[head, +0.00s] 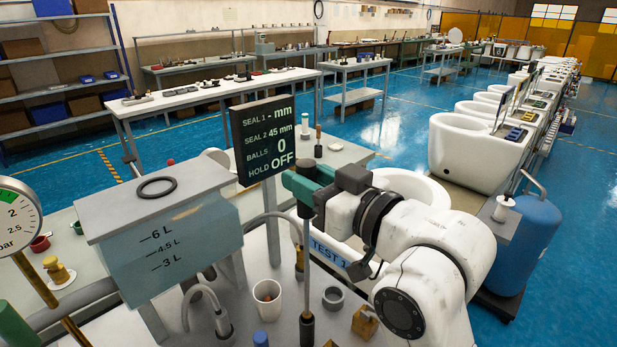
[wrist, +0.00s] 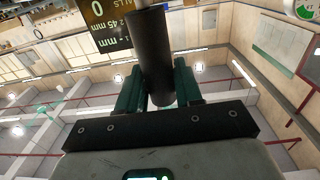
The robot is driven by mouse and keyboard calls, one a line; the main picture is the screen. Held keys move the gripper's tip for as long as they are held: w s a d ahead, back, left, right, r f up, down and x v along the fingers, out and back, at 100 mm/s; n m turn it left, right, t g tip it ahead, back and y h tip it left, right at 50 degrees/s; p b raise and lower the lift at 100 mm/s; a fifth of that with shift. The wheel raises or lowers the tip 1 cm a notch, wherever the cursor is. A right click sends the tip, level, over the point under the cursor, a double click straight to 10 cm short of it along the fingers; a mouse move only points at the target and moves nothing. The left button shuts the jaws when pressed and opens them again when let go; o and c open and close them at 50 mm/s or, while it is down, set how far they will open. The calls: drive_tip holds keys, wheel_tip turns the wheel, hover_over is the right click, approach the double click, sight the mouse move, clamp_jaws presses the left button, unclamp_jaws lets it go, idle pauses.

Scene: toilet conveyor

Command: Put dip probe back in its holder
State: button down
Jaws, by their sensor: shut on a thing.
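My gripper (head: 303,190), with green fingers, is in front of and below the dark display. It is shut on the dip probe, which hangs upright as a thin grey rod (head: 306,265). In the wrist view the probe's thick black handle (wrist: 155,50) sits between the green fingers (wrist: 158,85). In the head view the fingers mostly hide the handle. The rod's lower end meets a dark upright cylinder (head: 307,328) at the bottom edge. I cannot tell whether that cylinder is the holder or part of the probe.
A translucent water tank (head: 180,255) with a black ring (head: 157,187) on its lid stands left. A white cup (head: 267,291), a grey ring (head: 333,298) and a brass block (head: 365,322) stand close to the rod. The display (head: 264,140) is behind my gripper. A white toilet (head: 410,184) is behind my arm.

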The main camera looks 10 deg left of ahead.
drive_tip(key=shift+f, duration=0.2)
drive_tip(key=shift+f+b, duration=4.15)
drive_tip(key=shift+f, duration=1.1)
drive_tip(key=c, duration=0.7)
unclamp_jaws()
drive_tip(key=b, duration=0.2)
approach(308, 236)
drive_tip(key=shift+s+d, duration=0.3)
drive_tip(key=shift+d, duration=0.05)
